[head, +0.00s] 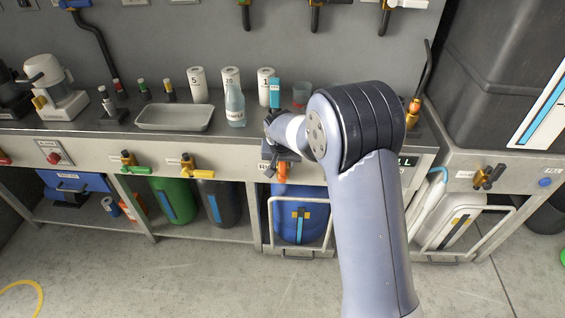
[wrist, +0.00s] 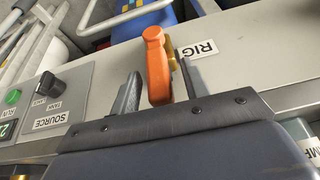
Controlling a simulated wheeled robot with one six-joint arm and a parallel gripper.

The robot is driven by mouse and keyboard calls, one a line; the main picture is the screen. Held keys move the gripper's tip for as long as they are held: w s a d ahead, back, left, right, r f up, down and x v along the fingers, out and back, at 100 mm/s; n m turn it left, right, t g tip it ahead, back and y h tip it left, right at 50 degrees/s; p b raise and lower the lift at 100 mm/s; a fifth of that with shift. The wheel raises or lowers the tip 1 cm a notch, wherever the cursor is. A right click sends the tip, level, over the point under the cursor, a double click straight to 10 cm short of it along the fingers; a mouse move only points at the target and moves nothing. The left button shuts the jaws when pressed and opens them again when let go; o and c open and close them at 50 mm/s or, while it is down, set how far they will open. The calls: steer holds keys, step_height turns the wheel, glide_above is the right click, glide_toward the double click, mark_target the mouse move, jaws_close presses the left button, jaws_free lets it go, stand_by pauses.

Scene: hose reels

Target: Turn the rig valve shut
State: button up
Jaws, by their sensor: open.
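The rig valve shows as an orange lever handle (wrist: 156,66) in the wrist view, beside a white label reading RIG (wrist: 200,48). A bit of brass shows behind the handle. In the head view the orange handle (head: 282,172) hangs from the bench's front panel, partly behind my arm. My gripper (wrist: 158,88) is open in the wrist view, with one finger on each side of the orange handle. I cannot tell whether either finger touches it. In the head view my gripper (head: 281,153) is at the panel, mostly hidden by my wrist.
A panel with a SOURCE knob (wrist: 48,86) and a green button (wrist: 13,97) lies left in the wrist view. Yellow (head: 190,168) and green (head: 133,168) valve handles are on the front panel. A blue drum (head: 300,222) stands below. A bottle (head: 235,106) and tray (head: 175,118) are on the bench.

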steer(key=shift+f, duration=0.1)
steer(key=shift+c, duration=0.4)
jaws_close()
